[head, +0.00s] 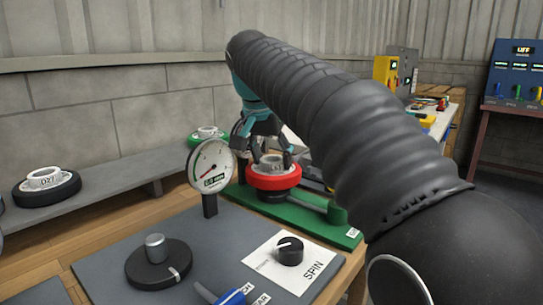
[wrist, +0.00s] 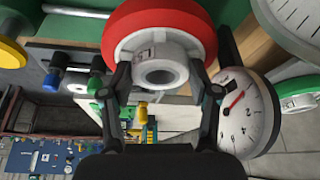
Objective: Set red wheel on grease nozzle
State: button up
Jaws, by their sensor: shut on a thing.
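The red wheel (head: 273,181), with a pale grey hub, is in my gripper (head: 268,135) in the head view, above a green board (head: 315,222) behind the gauge. In the wrist view the red wheel (wrist: 160,18) fills the top middle, and my gripper's fingers (wrist: 162,75) close on its hub from both sides. A dark round part shows just under the wheel in the head view. I cannot tell whether it is the grease nozzle or whether the wheel touches it. No label names the nozzle.
A dial gauge (head: 211,167) stands close to the left of the wheel. A grey panel with a SPIN knob (head: 290,250) lies in front. A black wheel (head: 46,187) and a green wheel (head: 207,136) rest on the ledge.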

jog(key=shift+f, duration=0.2)
jog(key=shift+f+b, duration=0.7)
jog(key=shift+f, duration=0.05)
dwell(0.3)
jog(key=o, duration=1.6)
jog(key=shift+f, duration=0.1)
jog(key=v, duration=1.2)
